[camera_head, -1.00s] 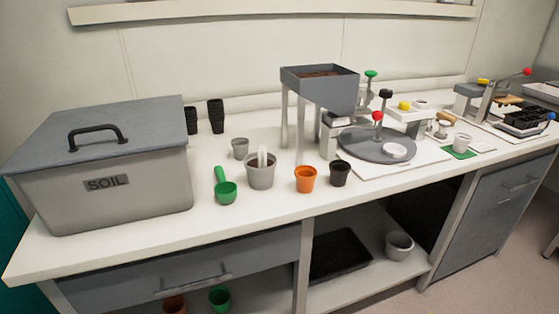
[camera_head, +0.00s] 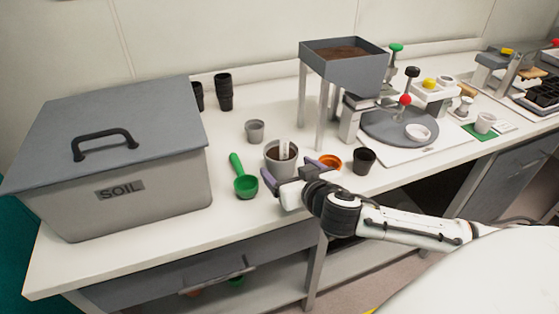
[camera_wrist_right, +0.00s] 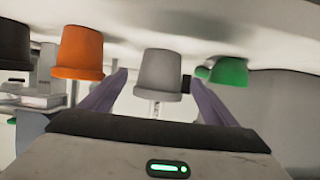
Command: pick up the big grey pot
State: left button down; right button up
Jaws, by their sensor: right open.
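The big grey pot (camera_head: 279,158) stands upright on the white counter, with dark soil and a white marker in it. My right gripper (camera_head: 290,172) is open at its near side, low over the counter's front part. Its arm comes in from the right. In the right wrist view, which looks upside down, the grey pot (camera_wrist_right: 159,72) lies in the gap between the two purple fingers (camera_wrist_right: 156,80). I cannot tell how far the fingertips reach along its sides. My left gripper is not in view.
An orange pot (camera_head: 330,161) and a black pot (camera_head: 364,160) stand right of the gripper. A green scoop (camera_head: 245,184) lies left. A small grey pot (camera_head: 255,131) stands behind. The soil bin (camera_head: 120,190) fills the left, and a hopper (camera_head: 345,70) stands behind right.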

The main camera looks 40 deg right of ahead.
jog(key=shift+x, duration=2.8)
jog(key=c, duration=1.3)
